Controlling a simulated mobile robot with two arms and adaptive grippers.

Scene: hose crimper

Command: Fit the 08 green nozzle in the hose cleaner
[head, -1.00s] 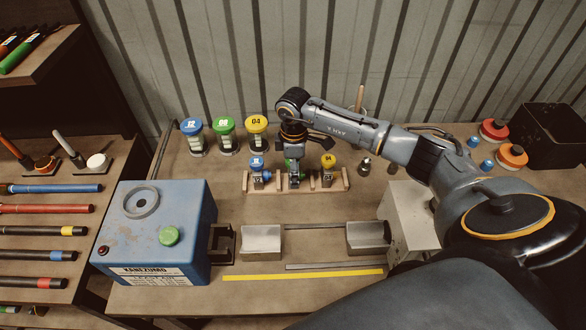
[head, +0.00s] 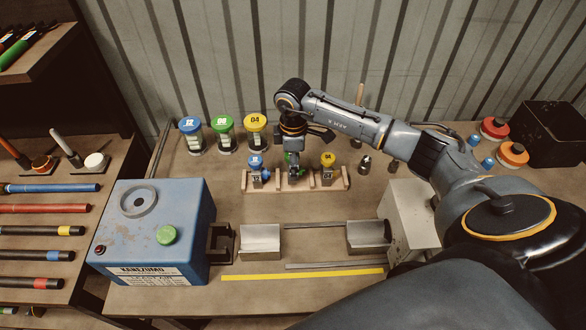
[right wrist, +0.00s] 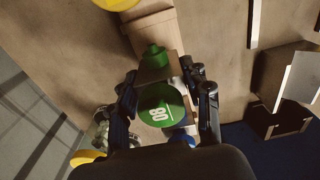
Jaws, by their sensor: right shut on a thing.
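The green nozzle marked 08 (right wrist: 160,105) is between the fingers of my right gripper (right wrist: 164,85) in the right wrist view, its green tip showing beyond its block-shaped body. In the head view my right gripper (head: 294,172) is shut on it at the middle of the wooden rack (head: 318,182), and mostly hides it. Whether the nozzle is clear of the rack I cannot tell. A blue machine (head: 150,222), which may be the hose cleaner, stands at front left with a round grey ring on top, a green button and a dark bracket (head: 222,243) on its right side. My left gripper is not in view.
The blue 12 nozzle (head: 256,172) and yellow 04 nozzle (head: 327,170) flank my gripper in the rack. Blue, green and yellow-lidded jars (head: 224,134) stand behind. Metal blocks (head: 260,240) lie in front, with a yellow strip (head: 300,274) nearer. Bench between rack and blocks is clear.

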